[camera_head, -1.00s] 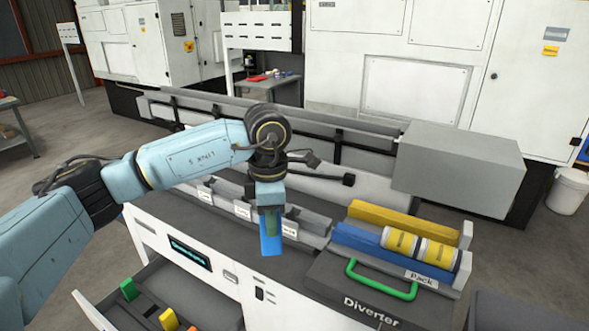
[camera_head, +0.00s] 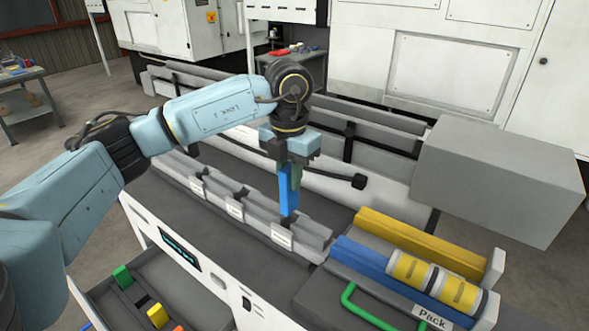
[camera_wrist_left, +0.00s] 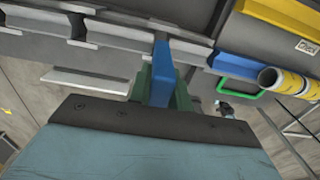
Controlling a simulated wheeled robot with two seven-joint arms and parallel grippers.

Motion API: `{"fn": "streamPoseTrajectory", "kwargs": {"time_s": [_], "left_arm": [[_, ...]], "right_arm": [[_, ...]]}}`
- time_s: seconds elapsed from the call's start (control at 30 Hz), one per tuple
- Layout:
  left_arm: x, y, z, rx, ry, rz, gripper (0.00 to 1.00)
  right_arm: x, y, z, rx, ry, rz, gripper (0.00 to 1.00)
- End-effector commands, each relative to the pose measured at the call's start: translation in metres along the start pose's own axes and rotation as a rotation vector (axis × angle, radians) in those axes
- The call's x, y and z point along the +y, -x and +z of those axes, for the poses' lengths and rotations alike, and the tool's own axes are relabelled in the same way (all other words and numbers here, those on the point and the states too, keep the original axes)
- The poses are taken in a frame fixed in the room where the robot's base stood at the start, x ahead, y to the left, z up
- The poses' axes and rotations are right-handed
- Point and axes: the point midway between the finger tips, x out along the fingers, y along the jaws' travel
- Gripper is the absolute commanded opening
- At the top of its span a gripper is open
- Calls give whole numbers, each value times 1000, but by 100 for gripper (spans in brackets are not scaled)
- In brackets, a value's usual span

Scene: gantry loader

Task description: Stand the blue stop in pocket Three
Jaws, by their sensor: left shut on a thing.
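The blue stop (camera_head: 288,196) is upright, held in my left gripper (camera_head: 291,178), whose green fingers are shut on its upper part. Its lower end shows just above the white label of the rightmost pocket (camera_head: 283,236) on the grey rail. I cannot tell whether it is inside that pocket or above it. In the left wrist view the stop (camera_wrist_left: 162,72) runs between the green fingers (camera_wrist_left: 161,92) to the rail's edge. Two more labelled pockets, the middle one (camera_head: 235,210) and the left one (camera_head: 196,184), are along the rail. The labels are too small to read. My right gripper is out of view.
Right of the rail are a yellow bar (camera_head: 410,237), a blue bar (camera_head: 366,262), yellow-banded rolls (camera_head: 432,280) and a green handle (camera_head: 366,312). An open drawer (camera_head: 190,270) holds coloured blocks. A black-tipped rod (camera_head: 340,178) stands behind the gripper.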

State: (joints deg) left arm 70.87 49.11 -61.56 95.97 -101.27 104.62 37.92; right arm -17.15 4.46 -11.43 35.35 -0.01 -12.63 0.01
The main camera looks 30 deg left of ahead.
Motion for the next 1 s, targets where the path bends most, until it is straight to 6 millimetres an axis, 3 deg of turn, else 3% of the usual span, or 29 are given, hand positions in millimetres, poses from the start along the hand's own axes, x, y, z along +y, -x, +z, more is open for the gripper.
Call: {"fn": "streamPoseTrajectory", "kwargs": {"time_s": [0.03, 0.13, 0.27, 0.5, 1.0], "left_arm": [[0, -4, 0, 0, 0, 0, 0], [0, -7, 0, 0, -1, 0, 0], [0, -7, 0, -1, -1, 0, 0], [0, -6, 0, 0, -1, 0, 0], [0, -22, 1, 0, -2, 1, 0]], "right_arm": [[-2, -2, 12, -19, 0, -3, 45], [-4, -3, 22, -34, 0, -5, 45], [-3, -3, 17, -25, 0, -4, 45], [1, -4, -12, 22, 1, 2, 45], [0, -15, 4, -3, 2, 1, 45]]}}
